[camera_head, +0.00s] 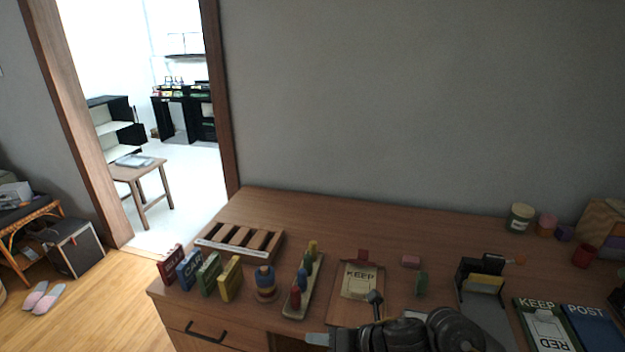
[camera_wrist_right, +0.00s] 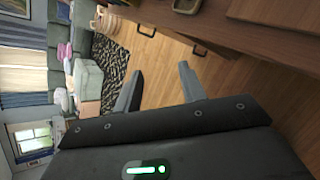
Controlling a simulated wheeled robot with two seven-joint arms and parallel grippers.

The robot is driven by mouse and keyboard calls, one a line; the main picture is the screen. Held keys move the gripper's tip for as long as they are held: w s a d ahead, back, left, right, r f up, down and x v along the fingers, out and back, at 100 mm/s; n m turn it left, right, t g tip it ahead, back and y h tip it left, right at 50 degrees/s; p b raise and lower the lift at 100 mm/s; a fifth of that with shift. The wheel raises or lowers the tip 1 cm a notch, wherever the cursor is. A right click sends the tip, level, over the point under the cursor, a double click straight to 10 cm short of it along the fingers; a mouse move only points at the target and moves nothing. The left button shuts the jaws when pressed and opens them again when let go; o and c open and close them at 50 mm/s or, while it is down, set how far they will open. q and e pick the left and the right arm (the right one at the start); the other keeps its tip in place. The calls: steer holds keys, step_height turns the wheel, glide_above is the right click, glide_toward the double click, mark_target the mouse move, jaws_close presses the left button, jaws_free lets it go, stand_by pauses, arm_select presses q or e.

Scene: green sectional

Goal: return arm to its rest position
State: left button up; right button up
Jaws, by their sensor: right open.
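My right arm (camera_head: 405,333) comes in at the bottom of the head view, in front of the desk. Its right gripper (camera_head: 318,339) points left near the desk's front edge. In the right wrist view the right gripper (camera_wrist_right: 161,82) has its two fingers apart with nothing between them, and the wood floor (camera_wrist_right: 165,60) shows beyond. My left gripper is not in the head view.
The desk (camera_head: 350,222) holds a slotted wooden rack (camera_head: 240,240), several small coloured boxes (camera_head: 208,272), a peg toy (camera_head: 304,285), a clipboard (camera_head: 360,278) and a black holder (camera_head: 482,275). Books (camera_head: 590,325) lie at right. A doorway opens at left.

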steer(key=s+d+f+n+g+h, duration=0.1)
steer(key=s+d+f+n+h, duration=0.45)
steer(key=s+d+n, duration=0.95)
steer(key=s+d+f+n+g+h, duration=0.1)
steer(key=s+d+f+n+h, duration=0.5)
steer(key=n, duration=1.5)
steer(key=s+f+g+y, duration=0.1)
steer(key=s+f, duration=0.1)
steer(key=f, duration=1.1)
steer(key=s+f+g+y, duration=0.1)
steer(key=s+f, duration=0.1)
steer(key=f, duration=1.1)
steer(key=s+d+f, duration=0.1)
steer(key=s+f, duration=0.7)
steer(key=s+d+f, duration=0.2)
steer(key=s+f, duration=0.6)
steer(key=shift+s+d+g, duration=0.3)
steer(key=shift+s+g, duration=0.05)
steer(key=shift+g, duration=0.05)
